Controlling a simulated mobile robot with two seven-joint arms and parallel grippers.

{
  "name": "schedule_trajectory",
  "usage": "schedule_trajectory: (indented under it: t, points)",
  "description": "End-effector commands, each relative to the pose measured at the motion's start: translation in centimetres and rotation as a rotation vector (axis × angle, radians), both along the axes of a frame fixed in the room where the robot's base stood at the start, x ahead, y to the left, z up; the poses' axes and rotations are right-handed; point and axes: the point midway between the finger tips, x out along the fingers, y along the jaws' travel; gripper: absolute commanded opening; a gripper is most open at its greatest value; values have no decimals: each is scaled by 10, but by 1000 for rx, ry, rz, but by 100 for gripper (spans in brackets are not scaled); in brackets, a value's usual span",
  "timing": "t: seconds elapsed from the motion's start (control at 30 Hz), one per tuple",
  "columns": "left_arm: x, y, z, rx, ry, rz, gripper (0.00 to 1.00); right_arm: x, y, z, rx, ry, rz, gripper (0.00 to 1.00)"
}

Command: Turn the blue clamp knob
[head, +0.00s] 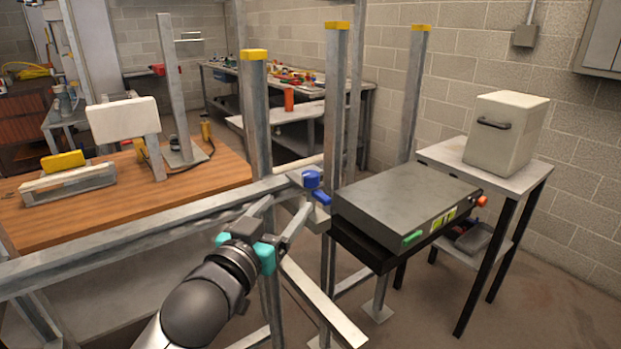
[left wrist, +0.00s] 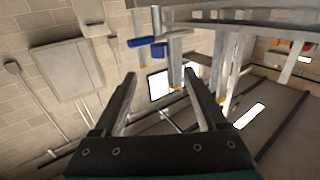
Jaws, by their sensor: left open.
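The blue clamp knob (head: 311,179) sits on a grey metal clamp at the end of the long rail, beside an upright post. A second blue piece, like a lever (head: 321,197), is just below it. My left gripper (head: 284,208) is open and empty, with its fingers pointing up toward the clamp, short of the knob and to its lower left. In the left wrist view two blue parts (left wrist: 143,42) show beyond the open fingertips (left wrist: 160,70); I cannot tell which is the knob. My right gripper is not in view.
A wooden table (head: 205,176) is at left. A white box (head: 506,130) stands on a side table at right.

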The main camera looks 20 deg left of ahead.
Motion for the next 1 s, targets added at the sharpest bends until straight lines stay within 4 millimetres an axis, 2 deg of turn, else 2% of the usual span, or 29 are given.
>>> schedule_trajectory:
  t: [0.6, 0.8, 1.0]
  points:
    - [93, -9, -1, 0, 0, 0, 74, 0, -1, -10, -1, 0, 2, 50]
    - [114, -11, -1, 0, 1, 1, 74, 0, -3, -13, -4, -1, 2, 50]
    - [123, -12, -1, 0, 1, -1, 74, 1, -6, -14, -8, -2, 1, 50]
